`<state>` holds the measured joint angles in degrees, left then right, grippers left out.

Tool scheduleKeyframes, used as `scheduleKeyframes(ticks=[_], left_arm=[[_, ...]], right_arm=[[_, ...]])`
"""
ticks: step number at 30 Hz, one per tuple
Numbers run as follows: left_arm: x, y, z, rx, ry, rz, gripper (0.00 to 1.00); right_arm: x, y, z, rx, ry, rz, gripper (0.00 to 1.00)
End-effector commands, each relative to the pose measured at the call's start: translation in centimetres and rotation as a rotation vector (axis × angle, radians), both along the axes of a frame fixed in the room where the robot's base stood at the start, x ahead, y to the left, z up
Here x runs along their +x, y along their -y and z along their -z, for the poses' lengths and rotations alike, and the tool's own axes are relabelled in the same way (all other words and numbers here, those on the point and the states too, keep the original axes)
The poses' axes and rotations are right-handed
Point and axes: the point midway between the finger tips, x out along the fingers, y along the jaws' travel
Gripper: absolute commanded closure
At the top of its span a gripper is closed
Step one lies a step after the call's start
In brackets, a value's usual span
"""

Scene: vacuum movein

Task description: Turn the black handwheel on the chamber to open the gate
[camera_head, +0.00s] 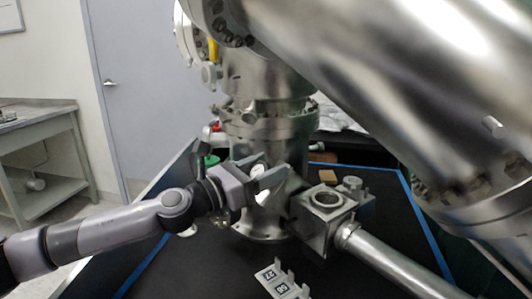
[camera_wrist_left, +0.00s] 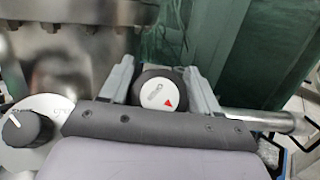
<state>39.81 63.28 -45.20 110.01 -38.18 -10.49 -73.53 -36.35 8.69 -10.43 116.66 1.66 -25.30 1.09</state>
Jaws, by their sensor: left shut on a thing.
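The black handwheel (camera_wrist_left: 158,72) shows in the left wrist view as a dark round knob with a white cap that bears a red triangle. My left gripper (camera_wrist_left: 160,80) has one finger on each side of it and is shut on it. In the head view my left gripper (camera_head: 264,170) reaches in from the left to the metal chamber column (camera_head: 265,80). The wheel is mostly hidden there by the fingers. My right gripper is not in view.
A second black knob on a pale dial (camera_wrist_left: 22,128) sits at the left of the wrist view. A square metal block with a round port (camera_head: 327,200) and a long tube (camera_head: 390,262) stand right of my gripper. A numbered bracket (camera_head: 280,282) lies in front on the black table.

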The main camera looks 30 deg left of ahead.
Motion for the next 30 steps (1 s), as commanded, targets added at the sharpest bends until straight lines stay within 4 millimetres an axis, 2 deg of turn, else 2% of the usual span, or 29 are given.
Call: scheduleKeyframes(ticks=[1,10,18,30], left_arm=[[0.0,0.1,-0.7,-0.033,-0.022,-0.029,0.69],[0.1,-0.2,-0.5,-0.194,-0.101,-0.209,0.69],[0.2,-0.5,-0.1,-0.290,-0.148,-0.320,0.69],[0.2,-0.7,0.2,-0.336,-0.169,-0.374,0.69]], right_arm=[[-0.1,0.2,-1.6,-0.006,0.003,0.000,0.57],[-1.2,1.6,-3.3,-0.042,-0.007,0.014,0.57],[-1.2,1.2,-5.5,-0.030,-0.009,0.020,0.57],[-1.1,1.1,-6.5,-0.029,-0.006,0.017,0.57]])
